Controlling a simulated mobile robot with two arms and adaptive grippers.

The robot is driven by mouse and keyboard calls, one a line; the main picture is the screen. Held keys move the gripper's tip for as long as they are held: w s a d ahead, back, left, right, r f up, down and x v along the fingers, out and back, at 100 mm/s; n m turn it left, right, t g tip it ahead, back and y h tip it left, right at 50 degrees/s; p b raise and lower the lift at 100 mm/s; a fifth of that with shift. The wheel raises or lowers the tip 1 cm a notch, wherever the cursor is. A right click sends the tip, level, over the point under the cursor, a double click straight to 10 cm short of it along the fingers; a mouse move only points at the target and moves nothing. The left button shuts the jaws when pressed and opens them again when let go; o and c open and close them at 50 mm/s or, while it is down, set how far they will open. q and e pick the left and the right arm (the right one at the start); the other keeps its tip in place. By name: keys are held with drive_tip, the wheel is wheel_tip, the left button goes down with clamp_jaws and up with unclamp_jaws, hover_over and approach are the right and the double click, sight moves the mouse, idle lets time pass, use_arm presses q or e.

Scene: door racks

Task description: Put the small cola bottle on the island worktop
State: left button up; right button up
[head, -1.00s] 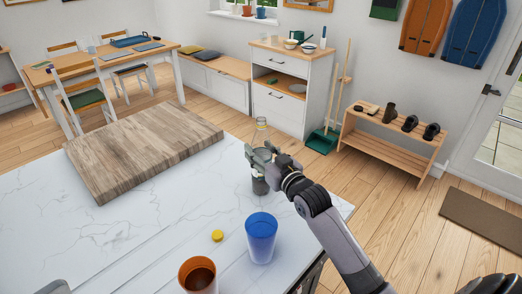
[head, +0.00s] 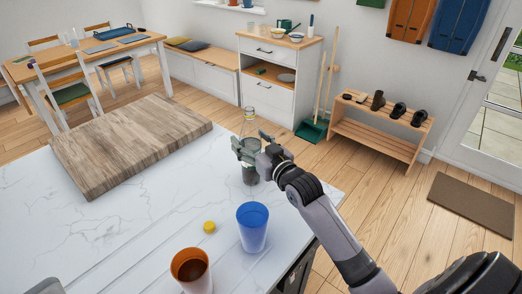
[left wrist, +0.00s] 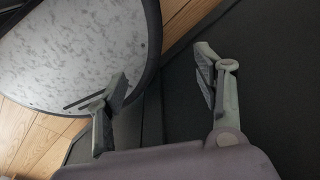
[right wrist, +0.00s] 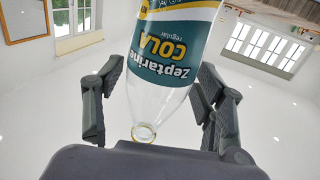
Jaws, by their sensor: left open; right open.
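The small cola bottle (head: 250,176) stands upright on the white marble-look island worktop (head: 150,225), near its right edge. It is clear, with dark liquid low inside and no cap on its mouth. My right gripper (head: 248,147) is open around the bottle's middle, one finger on each side. My left gripper (left wrist: 158,85) is open and empty in the left wrist view.
A blue cup (head: 253,228), an orange cup with dark content (head: 192,270) and a yellow cap (head: 209,227) are on the worktop in front of the bottle. A thick wooden board (head: 130,145) lies at the back left. The worktop between board and cups is clear.

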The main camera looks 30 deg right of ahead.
drive_tip(key=s+b, duration=0.2)
drive_tip(key=s, duration=0.9)
drive_tip(key=shift+s+d, duration=0.3)
drive_tip(key=shift+d, duration=0.05)
